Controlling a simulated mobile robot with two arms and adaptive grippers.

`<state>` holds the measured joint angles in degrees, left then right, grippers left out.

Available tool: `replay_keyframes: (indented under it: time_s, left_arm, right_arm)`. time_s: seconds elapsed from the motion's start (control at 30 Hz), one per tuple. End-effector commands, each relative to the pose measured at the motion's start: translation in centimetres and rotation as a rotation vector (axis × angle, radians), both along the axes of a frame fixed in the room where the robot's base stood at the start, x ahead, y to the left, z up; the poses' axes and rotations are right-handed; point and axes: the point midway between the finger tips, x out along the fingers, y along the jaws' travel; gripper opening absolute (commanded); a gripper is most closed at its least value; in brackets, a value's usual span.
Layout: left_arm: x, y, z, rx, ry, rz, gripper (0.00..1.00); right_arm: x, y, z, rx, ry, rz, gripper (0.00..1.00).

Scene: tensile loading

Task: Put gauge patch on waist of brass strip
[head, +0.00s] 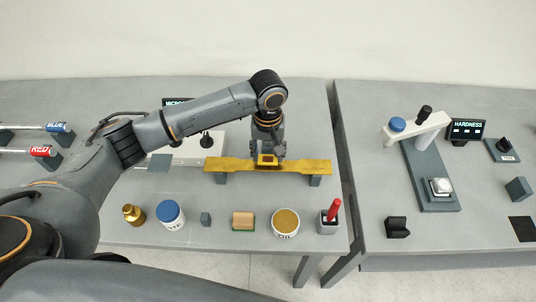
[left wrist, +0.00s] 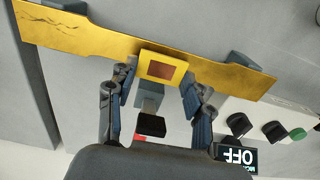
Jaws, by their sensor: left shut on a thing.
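The brass strip (head: 225,164) lies across two grey supports on the left table; it runs diagonally across the left wrist view (left wrist: 90,35). It has wide ends and a narrower waist. The gauge patch, a small yellow square with a brown centre, shows at the strip's middle in the head view (head: 267,159) and overlaps the waist's edge in the left wrist view (left wrist: 162,69). My left gripper (left wrist: 158,80) is shut on the patch, pointing down at the strip from above. I cannot tell whether patch and strip touch. My right gripper is not in view.
A microscope (head: 190,148) stands behind the strip. In front are a brass weight (head: 133,215), blue-lidded jar (head: 171,214), wooden-topped block (head: 243,221), round tin (head: 286,222) and red pen in a holder (head: 333,211). A hardness tester (head: 430,170) stands right, beyond a table gap.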

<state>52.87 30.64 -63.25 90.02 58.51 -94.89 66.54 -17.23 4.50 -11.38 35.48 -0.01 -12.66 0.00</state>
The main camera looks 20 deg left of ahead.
Motion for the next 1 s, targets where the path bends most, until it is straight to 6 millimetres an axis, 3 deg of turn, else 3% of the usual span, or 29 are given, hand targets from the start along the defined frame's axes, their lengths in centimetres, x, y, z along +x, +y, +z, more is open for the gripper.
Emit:
replay_keyframes:
  time_s: [0.2, 0.9, 0.93, 1.0]
  left_arm:
    - [-0.1, -0.1, -1.8, 0.0, -0.001, -0.002, 0.38]
    - [-0.4, -0.1, -3.5, 0.001, 0.007, -0.001, 0.36]
    - [-0.4, -0.1, -3.5, 0.001, 0.008, -0.001, 0.56]
    - [-0.4, -0.1, -3.6, 0.002, 0.009, -0.002, 0.71]
  right_arm:
    - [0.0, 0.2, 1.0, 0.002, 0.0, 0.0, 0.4]
    - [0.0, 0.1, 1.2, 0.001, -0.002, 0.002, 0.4]
    - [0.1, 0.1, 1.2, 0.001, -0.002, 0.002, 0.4]
    - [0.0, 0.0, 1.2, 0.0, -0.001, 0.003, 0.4]
